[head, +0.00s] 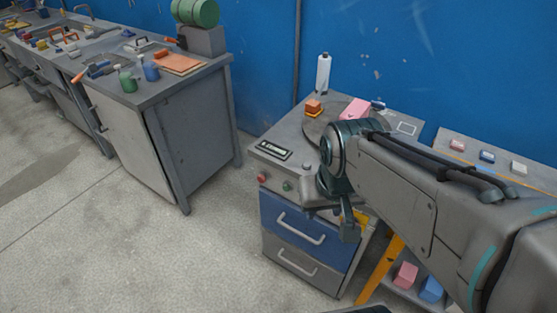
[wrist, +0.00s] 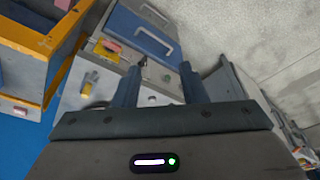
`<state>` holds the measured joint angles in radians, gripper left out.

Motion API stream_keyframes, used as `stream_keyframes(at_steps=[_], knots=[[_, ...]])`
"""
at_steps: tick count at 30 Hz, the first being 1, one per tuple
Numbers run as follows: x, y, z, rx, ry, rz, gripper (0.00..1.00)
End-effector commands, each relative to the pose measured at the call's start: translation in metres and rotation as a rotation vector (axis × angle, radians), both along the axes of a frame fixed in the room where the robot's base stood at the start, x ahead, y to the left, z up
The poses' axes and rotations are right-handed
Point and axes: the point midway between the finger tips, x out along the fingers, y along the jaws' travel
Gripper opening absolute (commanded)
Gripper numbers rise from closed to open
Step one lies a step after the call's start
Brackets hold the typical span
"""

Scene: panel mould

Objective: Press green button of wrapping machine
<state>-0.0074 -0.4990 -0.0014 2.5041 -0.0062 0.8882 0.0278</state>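The wrapping machine (head: 285,135) is a grey cabinet with a turntable on top, a small display on its top and two drawers in front. The green button (head: 287,186) is on its front strip above the blue drawer, right of a red button (head: 262,178). My gripper (head: 333,213) is in front of the cabinet, to the right of the green button and apart from it. In the wrist view my gripper (wrist: 160,72) has its two fingers spread with nothing between them. The machine's front lies beyond the fingertips there; I cannot clearly tell the green button in that view.
A white bottle (head: 323,73), an orange block and a pink block (head: 355,109) stand on the machine's top. A workbench (head: 165,95) with bottles and tools is on the left. A shelf with yellow posts (head: 381,270) is on the right. The floor (head: 210,245) between is clear.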

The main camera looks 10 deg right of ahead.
Motion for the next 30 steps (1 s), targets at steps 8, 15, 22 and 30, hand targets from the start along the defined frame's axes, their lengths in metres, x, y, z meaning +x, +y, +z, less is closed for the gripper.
stream_keyframes(at_steps=[8, 15, 22, 30], knots=[[0.0, 0.0, 0.0, 0.0, 0.0, 0.0, 0.39], [0.0, 0.0, 0.0, 0.0, 0.0, 0.0, 0.0], [0.0, 0.0, 0.0, 0.0, 0.0, 0.0, 0.0], [0.0, 0.0, 0.0, 0.0, 0.0, 0.0, 0.0]])
